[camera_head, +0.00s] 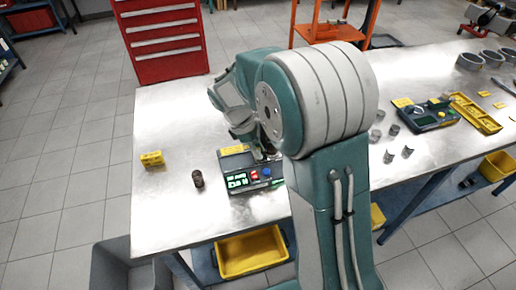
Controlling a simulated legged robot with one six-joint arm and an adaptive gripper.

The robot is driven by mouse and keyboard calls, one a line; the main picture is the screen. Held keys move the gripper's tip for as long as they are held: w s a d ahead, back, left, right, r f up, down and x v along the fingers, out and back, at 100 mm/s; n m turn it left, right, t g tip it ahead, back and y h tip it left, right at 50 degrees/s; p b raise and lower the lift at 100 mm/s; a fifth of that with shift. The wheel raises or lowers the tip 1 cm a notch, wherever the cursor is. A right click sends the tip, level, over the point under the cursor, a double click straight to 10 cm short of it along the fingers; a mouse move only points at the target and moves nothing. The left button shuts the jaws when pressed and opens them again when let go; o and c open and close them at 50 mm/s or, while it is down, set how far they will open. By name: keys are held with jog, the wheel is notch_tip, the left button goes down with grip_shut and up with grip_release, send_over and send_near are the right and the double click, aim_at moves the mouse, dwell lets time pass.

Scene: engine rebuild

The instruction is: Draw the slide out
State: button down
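I cannot make out a slide for certain. A dark device (238,180) with a green lit display, a red button and a blue button stands on the metal bench, just below my wrist. My arm covers its right and back part. My gripper is almost wholly hidden behind my arm and wrist; only a small dark part (270,152) shows over the back of the device. Its fingers and any contact are hidden.
A yellow box (152,159) and a dark cylinder (198,179) stand on the bench's left part. Small metal parts (389,156), a yellow tray (475,113) and metal rings (470,62) lie to the right. Yellow bins (250,252) sit below. A red drawer cabinet (165,45) stands behind.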

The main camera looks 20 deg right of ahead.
aim_at(228, 166)
jog(key=a, duration=0.9)
jog(key=shift+w+a, duration=0.15)
jog(key=shift+a, duration=0.1)
jog(key=shift+d, duration=0.1)
jog(key=shift+r, duration=0.1)
jog(key=c, duration=0.6)
grip_release()
jog(key=shift+a, duration=0.4)
jog(key=shift+d+r, duration=0.1)
jog(key=shift+d, duration=0.1)
jog(key=shift+a+v, duration=0.15)
jog(key=shift+v, duration=2.8)
jog(key=shift+a+v, duration=0.1)
jog(key=shift+v, duration=2.8)
jog(key=shift+w, duration=0.1)
